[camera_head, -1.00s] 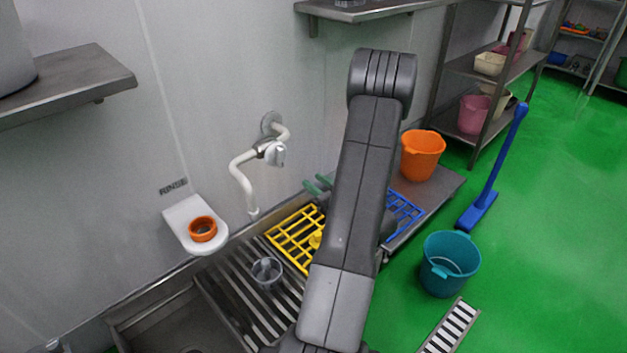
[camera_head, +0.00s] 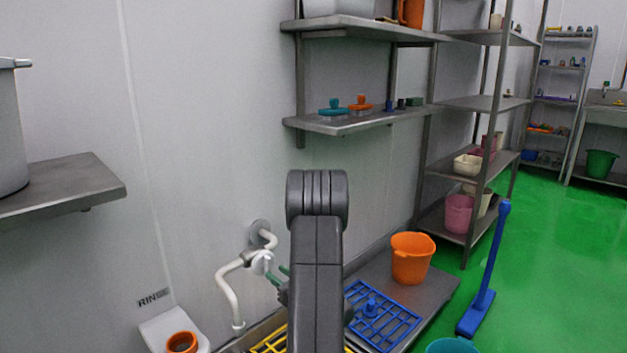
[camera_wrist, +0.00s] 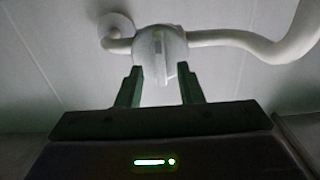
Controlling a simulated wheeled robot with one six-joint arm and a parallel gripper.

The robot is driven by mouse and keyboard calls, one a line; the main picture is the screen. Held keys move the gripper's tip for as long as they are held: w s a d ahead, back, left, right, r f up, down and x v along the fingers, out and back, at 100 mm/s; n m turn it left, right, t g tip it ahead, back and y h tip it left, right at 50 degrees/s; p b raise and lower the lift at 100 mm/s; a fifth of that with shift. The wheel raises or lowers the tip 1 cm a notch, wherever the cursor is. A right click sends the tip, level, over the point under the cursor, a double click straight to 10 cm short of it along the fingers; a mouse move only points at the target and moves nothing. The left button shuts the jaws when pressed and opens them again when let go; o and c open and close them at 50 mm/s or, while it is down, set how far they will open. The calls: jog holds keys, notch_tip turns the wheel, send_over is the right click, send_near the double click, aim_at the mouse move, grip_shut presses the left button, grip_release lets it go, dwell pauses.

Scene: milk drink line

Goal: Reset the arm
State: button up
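My gripper (camera_wrist: 160,88) is open in the wrist view, its two green fingers apart with nothing between them. Beyond the fingers is the white tap (camera_wrist: 160,55) with its pipe on the wall; I cannot tell the exact gap. In the head view my dark arm stands upright in the middle. The green fingertips show only partly at its left, beside the tap (camera_head: 261,262), and the rest of the gripper is hidden behind the arm.
A blue rack (camera_head: 385,318) and an orange bucket (camera_head: 411,258) stand on the metal bench right of my arm. A yellow rack (camera_head: 270,343) is partly hidden. Metal wall shelves (camera_head: 350,124) hang above. A blue squeegee (camera_head: 487,270) stands on the green floor.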

aim_at(270, 268)
jog(key=x, duration=0.3)
jog(key=shift+w+a, duration=0.1)
jog(key=shift+a, duration=0.05)
jog(key=p+v, duration=0.2)
jog(key=v, duration=1.2)
jog(key=b+x, duration=0.2)
jog(key=x, duration=1.1)
jog(key=shift+w+a, duration=0.2)
jog(key=shift+a, duration=0.05)
jog(key=shift+w+a+n+b, duration=0.1)
jog(key=shift+w+n+b, duration=0.05)
jog(key=shift+n+b, duration=0.15)
jog(key=n, duration=0.5)
jog(key=shift+n, duration=0.3)
jog(key=p+v, duration=0.2)
jog(key=v, duration=1.2)
jog(key=shift+r, duration=0.1)
